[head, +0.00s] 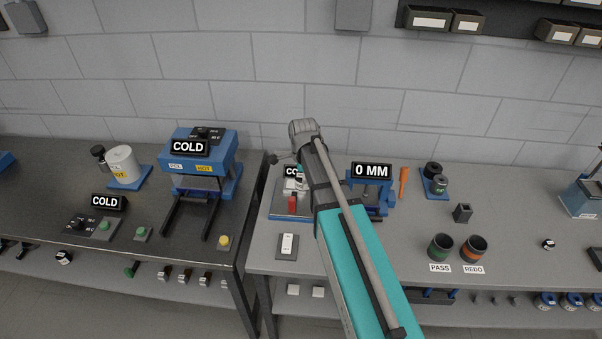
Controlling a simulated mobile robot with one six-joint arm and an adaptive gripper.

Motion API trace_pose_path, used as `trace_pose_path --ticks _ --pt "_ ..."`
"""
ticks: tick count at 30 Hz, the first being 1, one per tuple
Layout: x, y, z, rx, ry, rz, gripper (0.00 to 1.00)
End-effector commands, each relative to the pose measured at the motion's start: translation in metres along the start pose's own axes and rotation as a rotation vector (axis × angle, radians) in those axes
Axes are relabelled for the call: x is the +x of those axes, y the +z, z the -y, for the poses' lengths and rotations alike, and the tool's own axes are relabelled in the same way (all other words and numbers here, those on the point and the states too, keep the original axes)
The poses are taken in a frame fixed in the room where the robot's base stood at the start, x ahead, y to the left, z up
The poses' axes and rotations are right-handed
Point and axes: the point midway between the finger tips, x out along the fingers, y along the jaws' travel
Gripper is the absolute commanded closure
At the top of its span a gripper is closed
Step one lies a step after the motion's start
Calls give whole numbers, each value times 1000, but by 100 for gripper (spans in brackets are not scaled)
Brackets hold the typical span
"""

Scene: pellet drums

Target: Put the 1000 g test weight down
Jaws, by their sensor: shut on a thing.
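My arm reaches up from the lower right over the right bench, and its wrist bends over at the top. My gripper's fingers are hidden behind the wrist and arm, so I cannot see what they hold. I cannot make out the 1000 g test weight for certain. Two dark cylinders, a black one (433,168) and a smaller one with a green mark (440,185), stand on a small blue stand (428,186) right of my arm. Their markings are too small to read. A blue-based device (275,213) with a red part (292,204) is partly hidden by my arm.
A blue device (383,205) under the "0 MM" display (371,171) stands close right of my arm. An orange upright piece (404,182) is beside it. PASS (440,247) and REDO (474,249) cups stand further right. A gap separates the benches. The right bench's middle has bare room.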

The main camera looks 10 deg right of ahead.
Motion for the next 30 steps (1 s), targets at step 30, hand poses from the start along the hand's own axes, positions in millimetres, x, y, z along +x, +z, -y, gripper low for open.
trace_pose_path --ticks 30 --pt "3 0 -5 0 0 0 84"
